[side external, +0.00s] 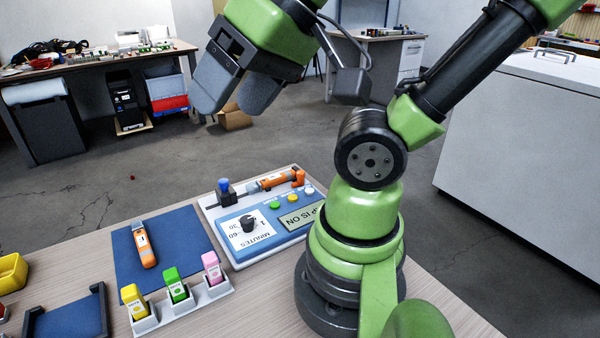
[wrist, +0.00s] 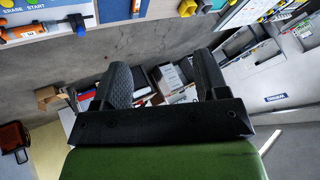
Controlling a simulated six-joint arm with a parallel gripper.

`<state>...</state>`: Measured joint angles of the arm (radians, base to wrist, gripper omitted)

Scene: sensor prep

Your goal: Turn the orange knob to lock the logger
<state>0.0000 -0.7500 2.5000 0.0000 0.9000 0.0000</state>
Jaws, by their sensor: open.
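The orange knob (side external: 299,178) is at the right end of a white and blue station (side external: 211,213) in the side view. An orange logger (side external: 277,181) lies along the back of the station beside it. A second orange logger (side external: 145,246) lies on a blue mat. My gripper (side external: 236,103) is open and empty, high above the station and apart from it. Its two fingers also spread apart in the wrist view (wrist: 162,65).
The station bears a black minutes dial (side external: 248,224), a blue-topped part (side external: 224,186), several buttons and a display (side external: 303,216). A white rack (side external: 175,311) holds yellow, green and pink items. A dark blue tray (side external: 69,317) and yellow bin (side external: 11,272) stand left. Air around my gripper is clear.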

